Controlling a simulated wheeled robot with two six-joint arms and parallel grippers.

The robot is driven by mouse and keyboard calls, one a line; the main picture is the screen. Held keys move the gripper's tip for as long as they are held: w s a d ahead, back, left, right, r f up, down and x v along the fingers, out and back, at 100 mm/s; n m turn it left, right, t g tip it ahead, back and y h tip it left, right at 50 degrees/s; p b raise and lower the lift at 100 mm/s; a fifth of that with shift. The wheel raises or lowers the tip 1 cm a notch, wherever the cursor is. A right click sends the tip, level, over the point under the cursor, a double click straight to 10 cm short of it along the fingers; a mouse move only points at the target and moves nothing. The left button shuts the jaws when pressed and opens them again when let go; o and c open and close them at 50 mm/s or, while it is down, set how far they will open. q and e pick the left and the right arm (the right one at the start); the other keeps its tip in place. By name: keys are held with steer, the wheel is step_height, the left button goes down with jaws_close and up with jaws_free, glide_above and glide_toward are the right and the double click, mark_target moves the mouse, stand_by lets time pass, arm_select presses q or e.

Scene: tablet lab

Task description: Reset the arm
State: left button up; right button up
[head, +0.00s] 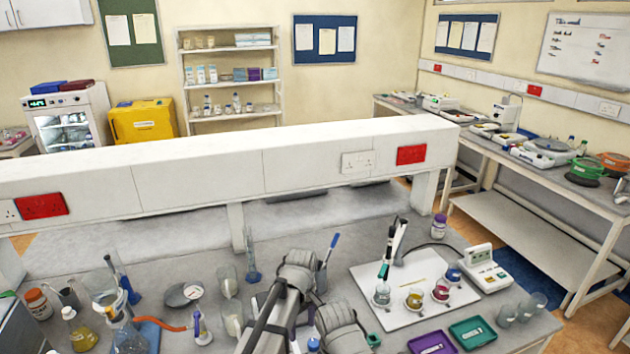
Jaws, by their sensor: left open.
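Grey and black links of my arm rise from the bottom middle over the front bench (200,262). My left gripper (268,325) is low in the middle, open, with nothing seen between its fingers. Its tips are partly lost among the arm links and glassware. A second grey rounded arm part stands just right of it. My right gripper is not seen.
Right of the arm, a white board (420,272) carries small coloured jars and a probe in a beaker. A white meter (484,268), purple tray (431,343) and green tray (473,333) are nearby. Glassware (228,281) crowds the left. A raised white shelf (200,180) crosses behind.

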arm_select(q)
steer(key=s+a+m+t, duration=0.1)
steer(key=s+a+m, duration=0.9)
steer(key=a, duration=0.4)
steer(key=s+d+f+m+b, duration=0.1)
steer(key=s+d+f+b, duration=0.1)
steer(key=d, duration=0.1)
steer(key=s+d+f+b, duration=0.2)
steer(key=d+f+b, duration=0.1)
steer(key=d, duration=0.1)
steer(key=s+d+f+m+g+y+b, duration=0.1)
steer(key=s+d+f+b, duration=0.1)
steer(key=d+f+b, duration=0.1)
steer(key=shift+d+m, duration=0.3)
steer(key=shift+d, duration=0.35)
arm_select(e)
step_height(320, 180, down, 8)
arm_select(q)
steer(key=shift+r, duration=0.1)
